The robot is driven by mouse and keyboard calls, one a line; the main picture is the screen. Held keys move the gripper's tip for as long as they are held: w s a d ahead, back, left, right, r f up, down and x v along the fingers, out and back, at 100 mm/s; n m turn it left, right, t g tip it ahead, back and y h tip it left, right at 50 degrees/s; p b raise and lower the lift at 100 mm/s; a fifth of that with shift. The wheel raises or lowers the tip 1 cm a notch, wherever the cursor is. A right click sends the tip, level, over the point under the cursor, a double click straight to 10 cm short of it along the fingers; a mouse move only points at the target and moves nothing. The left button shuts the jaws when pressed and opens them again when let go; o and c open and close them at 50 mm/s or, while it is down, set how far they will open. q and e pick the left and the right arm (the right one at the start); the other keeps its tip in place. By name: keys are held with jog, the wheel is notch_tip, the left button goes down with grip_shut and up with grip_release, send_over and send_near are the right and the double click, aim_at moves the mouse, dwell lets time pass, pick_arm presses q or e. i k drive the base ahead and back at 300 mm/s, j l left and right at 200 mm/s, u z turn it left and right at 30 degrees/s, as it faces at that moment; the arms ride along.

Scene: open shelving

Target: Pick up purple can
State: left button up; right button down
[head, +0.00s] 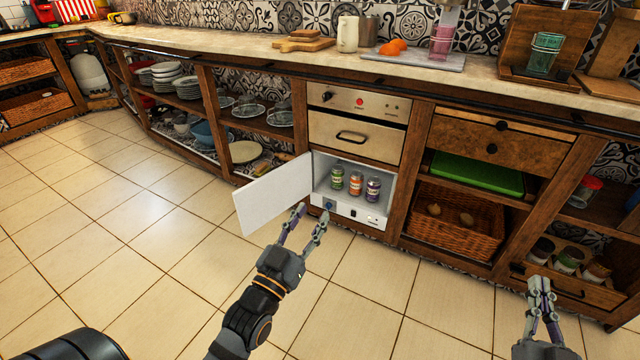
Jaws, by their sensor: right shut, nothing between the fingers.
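The purple can (373,190) stands upright inside a small white open-fronted appliance (376,217). It is the rightmost of three cans, beside an orange can (356,184) and a green can (337,179). The appliance's white door (272,194) is swung open to the left. My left gripper (312,212) is open and empty, its fingers apart. It is in front of the appliance's lower left, near the door's lower edge and apart from the cans. My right gripper (541,282) is shut and empty at the lower right, far from the purple can.
The open door stands left of the cans. An oven drawer (352,137) sits directly above the appliance. A wicker basket (458,225) is on the shelf to the right. Plates fill the shelves to the left. The tiled floor (110,250) in front is clear.

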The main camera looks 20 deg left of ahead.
aim_at(374, 182)
jog(key=i+j+z, duration=0.2)
jog(key=j+z, duration=0.15)
jog(key=j, duration=0.4)
jog(key=i+j+z, duration=0.1)
jog(key=j+z, duration=0.25)
jog(key=j, duration=0.45)
jog(key=j+z, duration=0.4)
jog(key=j, duration=0.4)
